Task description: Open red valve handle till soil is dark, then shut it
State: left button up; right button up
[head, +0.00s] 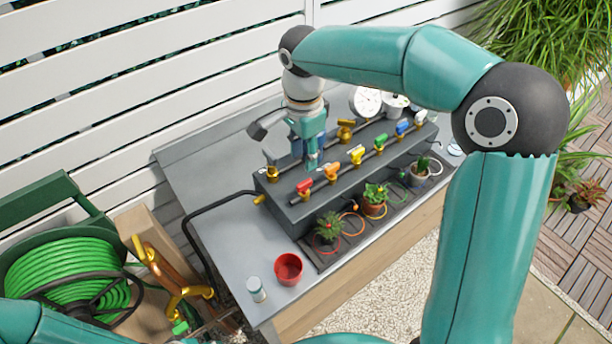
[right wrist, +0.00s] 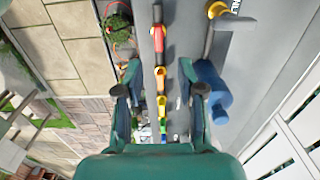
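The red valve handle (head: 304,186) sits at the near left end of the front valve row; in the right wrist view the red handle (right wrist: 157,40) lies ahead of the fingers. My right gripper (head: 311,162) hangs pointing down over the row, just behind the red and orange handles. In the right wrist view the right gripper (right wrist: 160,78) is open, its fingers apart on either side of the row, with nothing held. A potted plant (head: 329,228) with a red ring of tubing stands in front of the red valve; its leaves hide most of the soil. My left gripper is out of view.
A red pot (head: 289,268) and white bottle (head: 256,289) stand at the bench front. A gauge (head: 366,101) stands behind.

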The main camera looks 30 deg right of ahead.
aim_at(304, 182)
notch_tip(304, 182, down, 9)
jog(key=shift+r+p, duration=0.15)
jog(key=shift+p, duration=0.35)
